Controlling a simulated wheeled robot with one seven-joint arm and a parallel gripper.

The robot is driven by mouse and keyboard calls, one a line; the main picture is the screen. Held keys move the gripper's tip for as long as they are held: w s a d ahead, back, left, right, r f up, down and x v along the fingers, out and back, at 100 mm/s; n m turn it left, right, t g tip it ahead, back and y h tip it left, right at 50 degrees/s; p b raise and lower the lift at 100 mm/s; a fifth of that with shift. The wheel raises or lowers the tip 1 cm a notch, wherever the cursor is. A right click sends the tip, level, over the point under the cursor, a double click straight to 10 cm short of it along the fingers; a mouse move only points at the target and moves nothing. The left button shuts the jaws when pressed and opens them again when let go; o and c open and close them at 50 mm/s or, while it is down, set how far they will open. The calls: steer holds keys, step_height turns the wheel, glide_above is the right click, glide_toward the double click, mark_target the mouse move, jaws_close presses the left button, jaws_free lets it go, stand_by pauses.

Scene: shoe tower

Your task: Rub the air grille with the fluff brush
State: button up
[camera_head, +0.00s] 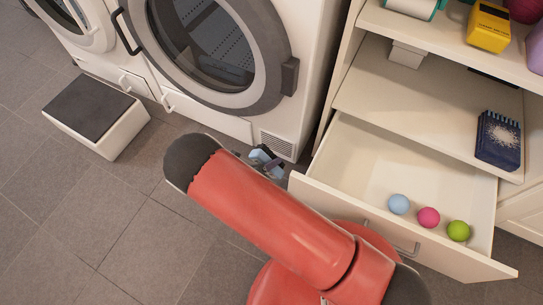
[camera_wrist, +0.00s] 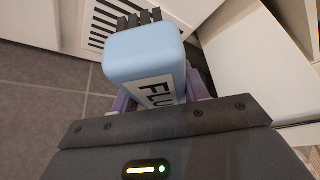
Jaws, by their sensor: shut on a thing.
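The air grille (camera_head: 278,144) is a slatted panel low on the front of the white washing machine. It also shows in the wrist view (camera_wrist: 100,24), at the top left. My gripper (camera_head: 266,161) is just in front of the grille, near the floor. It is shut on the fluff brush (camera_wrist: 146,58), a light blue block with a label starting "FLU" and dark bristles. The bristles point at the grille and overlap its right part in the wrist view. I cannot tell whether they touch it. My red arm hides part of the floor in the head view.
An open drawer (camera_head: 340,203) with several coloured balls is close on the right, under a shelf unit. A white step stool (camera_head: 97,113) with a dark top is at left. The tiled floor between is clear.

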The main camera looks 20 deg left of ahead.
steer(key=shift+s+a, duration=0.1)
steer(key=shift+s, duration=1.45)
